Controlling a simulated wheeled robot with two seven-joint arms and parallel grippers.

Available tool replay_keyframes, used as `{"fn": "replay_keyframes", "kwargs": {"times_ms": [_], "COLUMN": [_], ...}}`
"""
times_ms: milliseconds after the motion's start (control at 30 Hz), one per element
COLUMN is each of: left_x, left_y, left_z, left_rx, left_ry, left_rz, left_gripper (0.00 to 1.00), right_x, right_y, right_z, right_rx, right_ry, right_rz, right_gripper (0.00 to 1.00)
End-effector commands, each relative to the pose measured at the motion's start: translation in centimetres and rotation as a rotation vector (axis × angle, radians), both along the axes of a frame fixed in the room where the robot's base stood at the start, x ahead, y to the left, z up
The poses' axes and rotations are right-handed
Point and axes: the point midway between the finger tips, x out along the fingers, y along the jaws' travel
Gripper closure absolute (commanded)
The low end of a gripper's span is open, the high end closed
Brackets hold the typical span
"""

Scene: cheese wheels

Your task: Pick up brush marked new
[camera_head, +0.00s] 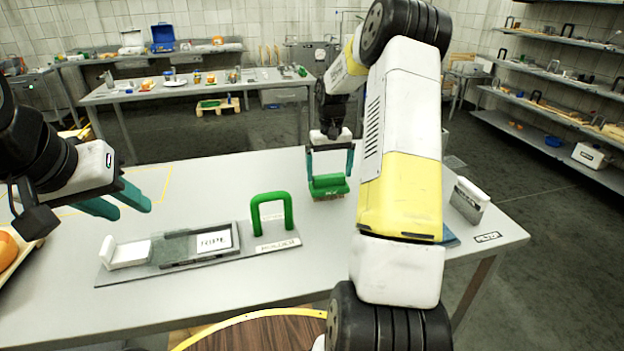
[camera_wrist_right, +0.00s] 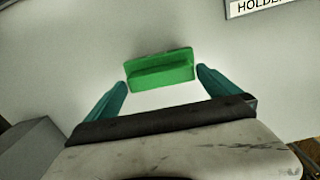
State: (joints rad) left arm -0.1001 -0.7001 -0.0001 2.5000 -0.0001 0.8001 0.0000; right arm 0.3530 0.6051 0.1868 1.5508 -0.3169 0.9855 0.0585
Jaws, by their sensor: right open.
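A green brush (camera_head: 328,187) with bristles below stands on the table near its middle. Its marking is too small to read. My right gripper (camera_head: 330,174) is above the brush, pointing down, with its teal fingers on either side of it. In the right wrist view the green brush top (camera_wrist_right: 160,70) lies between and just beyond the open fingertips (camera_wrist_right: 161,80), with gaps at both sides. My left gripper (camera_head: 134,209) is open and empty over the left part of the table.
A grey board (camera_head: 190,262) carries a RIPE plate (camera_head: 214,241), a white handled piece (camera_head: 127,254) and a HOLDER label (camera_head: 278,246). A green arch (camera_head: 271,211) stands beside the label. A white-handled scraper (camera_head: 469,200) stands at the right. My right arm hides part of the table.

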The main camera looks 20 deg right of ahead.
Motion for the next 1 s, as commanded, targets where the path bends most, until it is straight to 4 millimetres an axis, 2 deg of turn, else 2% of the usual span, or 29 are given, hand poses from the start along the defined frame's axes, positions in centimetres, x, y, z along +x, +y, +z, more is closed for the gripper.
{"fn": "replay_keyframes", "kwargs": {"times_ms": [33,133,367,667,867,1000], "left_x": [0.0,0.0,0.0,0.0,0.0,0.0], "left_y": [0.0,0.0,0.0,0.0,0.0,0.0], "left_z": [0.0,0.0,0.0,0.0,0.0,0.0], "left_rx": [0.000,0.000,0.000,0.000,0.000,0.000], "left_ry": [0.000,0.000,0.000,0.000,0.000,0.000], "left_rz": [0.000,0.000,0.000,0.000,0.000,0.000], "left_gripper": [0.64,0.64,0.64,0.64,0.64,0.64], "right_x": [-0.1,-0.1,0.0,0.0,0.0,0.1], "right_y": [0.0,0.0,0.0,0.0,0.0,0.0], "right_z": [-0.9,-2.0,-2.1,-2.1,-2.0,-0.9], "right_rx": [0.001,0.001,0.000,0.000,0.000,-0.001], "right_ry": [0.003,0.002,-0.001,-0.001,-0.002,-0.004], "right_rz": [-0.001,-0.001,-0.001,-0.001,-0.001,-0.001], "right_gripper": [0.00,0.00,0.00,0.58,0.58,0.59]}}
